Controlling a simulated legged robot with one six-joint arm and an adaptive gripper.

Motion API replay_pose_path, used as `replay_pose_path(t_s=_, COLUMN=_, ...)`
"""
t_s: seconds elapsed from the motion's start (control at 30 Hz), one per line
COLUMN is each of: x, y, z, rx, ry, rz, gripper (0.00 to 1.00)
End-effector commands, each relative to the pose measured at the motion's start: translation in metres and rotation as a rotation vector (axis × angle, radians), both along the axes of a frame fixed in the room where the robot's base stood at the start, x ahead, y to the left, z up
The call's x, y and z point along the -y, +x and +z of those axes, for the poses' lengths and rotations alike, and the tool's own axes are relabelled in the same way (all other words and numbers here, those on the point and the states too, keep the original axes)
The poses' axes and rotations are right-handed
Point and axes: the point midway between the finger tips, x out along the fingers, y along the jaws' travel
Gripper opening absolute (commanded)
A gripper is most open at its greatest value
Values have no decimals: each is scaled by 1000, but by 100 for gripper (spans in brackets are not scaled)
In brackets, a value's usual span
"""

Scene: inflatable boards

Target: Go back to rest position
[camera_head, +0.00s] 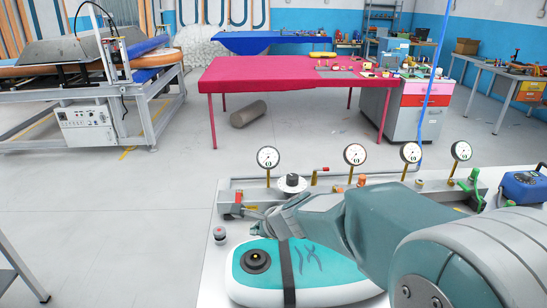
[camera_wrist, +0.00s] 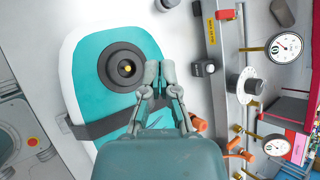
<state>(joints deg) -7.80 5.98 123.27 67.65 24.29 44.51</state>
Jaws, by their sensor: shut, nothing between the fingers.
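My gripper (camera_wrist: 160,72) is shut and empty in the wrist view. Its fingertips are over or beside the inflatable board (camera_wrist: 85,60), close to the black round valve (camera_wrist: 125,68). I cannot tell its height above the board. In the head view my arm reaches in from the right, and my gripper (camera_head: 252,212) is above the far side of the teal and white board (camera_head: 325,262). A dark strap (camera_head: 288,272) crosses the board beside the valve (camera_head: 256,261). My arm hides the board's right part.
The board lies on a light bench (camera_head: 212,272) with several gauges (camera_head: 355,154) on a rail behind it. A blue device (camera_head: 524,187) stands at the bench's right. A pink table (camera_head: 270,72) stands beyond. The grey floor to the left (camera_head: 100,220) is mostly clear.

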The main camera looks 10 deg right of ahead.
Motion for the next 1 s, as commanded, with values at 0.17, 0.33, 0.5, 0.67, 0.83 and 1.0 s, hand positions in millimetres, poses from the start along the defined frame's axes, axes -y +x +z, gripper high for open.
replay_pose_path(t_s=0.17, x=11, y=-36, z=31, rx=113, ry=-151, rz=206, gripper=0)
replay_pose_path(t_s=0.33, x=32, y=-90, z=57, rx=244, ry=-405, rz=503, gripper=0)
replay_pose_path(t_s=0.5, x=61, y=-146, z=69, rx=330, ry=-677, rz=780, gripper=0)
replay_pose_path(t_s=0.67, x=94, y=-196, z=72, rx=356, ry=-942, rz=1024, gripper=0)
replay_pose_path(t_s=0.83, x=126, y=-235, z=71, rx=329, ry=-1163, rz=1218, gripper=0)
replay_pose_path(t_s=1.0, x=139, y=-249, z=70, rx=304, ry=-1245, rz=1290, gripper=0)
